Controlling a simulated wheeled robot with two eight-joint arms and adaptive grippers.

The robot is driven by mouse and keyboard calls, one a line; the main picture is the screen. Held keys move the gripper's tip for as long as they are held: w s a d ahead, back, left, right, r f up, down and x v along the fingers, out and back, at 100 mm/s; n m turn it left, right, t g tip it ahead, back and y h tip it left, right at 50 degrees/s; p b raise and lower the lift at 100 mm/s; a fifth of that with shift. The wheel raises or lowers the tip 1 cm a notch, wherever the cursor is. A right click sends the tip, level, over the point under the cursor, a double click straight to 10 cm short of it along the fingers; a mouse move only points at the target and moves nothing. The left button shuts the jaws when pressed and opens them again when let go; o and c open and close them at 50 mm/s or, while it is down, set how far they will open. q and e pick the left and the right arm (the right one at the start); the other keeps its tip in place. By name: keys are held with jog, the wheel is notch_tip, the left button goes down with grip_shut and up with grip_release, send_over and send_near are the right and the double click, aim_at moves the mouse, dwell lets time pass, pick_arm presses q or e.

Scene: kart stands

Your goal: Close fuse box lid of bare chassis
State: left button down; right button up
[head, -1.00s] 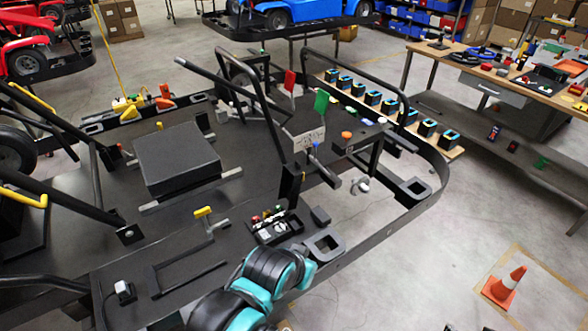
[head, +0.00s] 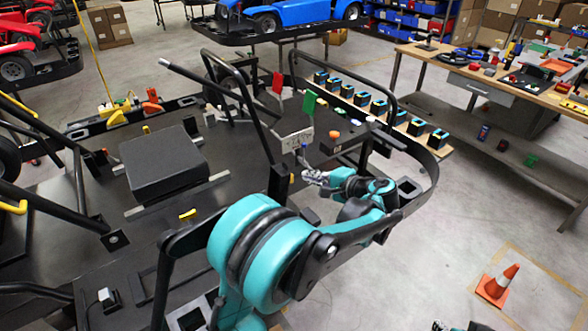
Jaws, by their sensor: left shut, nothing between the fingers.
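The bare chassis (head: 75,225) is a wide black kart frame filling the left and middle of the head view. The fuse box with its row of small coloured fuses is hidden now behind my left arm, so I cannot see its lid. My left gripper (head: 312,178) is shut and empty. It hovers over the chassis' right part, below a white plate (head: 293,142) and left of the black side rail. I cannot tell whether it touches anything.
A black square block (head: 163,165) sits on the chassis. An orange cone (head: 498,285) stands on open floor at right.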

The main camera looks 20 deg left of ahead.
pick_arm(q)
jog(key=w+d+f+y, duration=0.3)
jog(key=w+d+y, duration=0.1)
jog(key=w, duration=0.1)
jog(key=a+r+b, duration=0.1)
jog(key=a+b, duration=0.3)
jog(key=a, duration=0.6)
jog(key=shift+s+a+y, duration=0.4)
jog(key=shift+s+r, duration=0.1)
jog(key=shift+s, duration=0.05)
